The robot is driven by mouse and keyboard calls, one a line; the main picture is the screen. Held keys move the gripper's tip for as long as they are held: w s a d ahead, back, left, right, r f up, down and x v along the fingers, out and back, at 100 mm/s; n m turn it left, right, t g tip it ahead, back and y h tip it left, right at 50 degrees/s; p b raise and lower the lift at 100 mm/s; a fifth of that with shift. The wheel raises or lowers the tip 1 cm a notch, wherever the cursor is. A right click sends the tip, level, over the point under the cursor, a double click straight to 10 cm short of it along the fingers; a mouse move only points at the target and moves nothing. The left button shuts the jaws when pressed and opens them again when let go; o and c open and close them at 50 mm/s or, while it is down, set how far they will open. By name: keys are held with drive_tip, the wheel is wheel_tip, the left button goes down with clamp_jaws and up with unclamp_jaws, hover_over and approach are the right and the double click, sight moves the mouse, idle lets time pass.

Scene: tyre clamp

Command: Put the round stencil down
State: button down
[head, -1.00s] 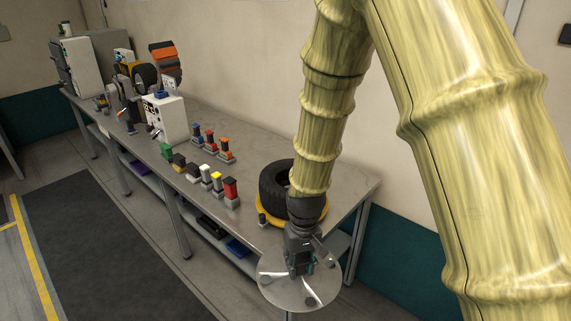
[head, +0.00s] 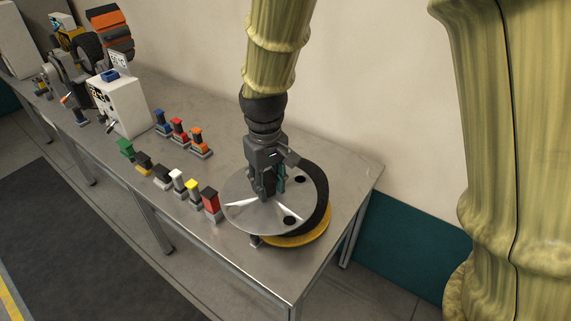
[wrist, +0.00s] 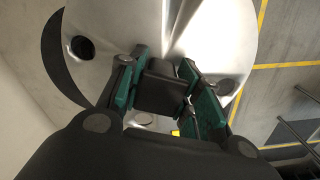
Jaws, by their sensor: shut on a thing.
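The round stencil (head: 241,215) is a thin silver disc with dark round holes. My gripper (head: 266,192) is shut on its dark central handle, which shows between the teal-edged fingers in the wrist view (wrist: 162,88). In the head view the stencil covers most of the black tyre (head: 322,205), which sits on a yellow round base (head: 300,240) at the right end of the table. The stencil looks slightly off to the left of the tyre. I cannot tell whether it touches the tyre or hangs above it.
The grey metal table (head: 340,180) has bare room right of the tyre. Several coloured blocks on small bases, including a red one (head: 210,200), stand left of the stencil. A white box (head: 122,105) and a machine stand farther left.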

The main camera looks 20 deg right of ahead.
drive_tip(key=w+d+f+p, duration=0.4)
drive_tip(key=w+d, duration=0.4)
drive_tip(key=w, duration=0.2)
drive_tip(key=shift+f+p, duration=0.4)
drive_tip(key=shift+p, duration=0.2)
drive_tip(key=shift+f, duration=0.6)
drive_tip(key=c, duration=1)
unclamp_jaws()
drive_tip(key=shift+r, duration=0.1)
wheel_tip(320, 180, up, 13)
drive_tip(key=b, duration=0.4)
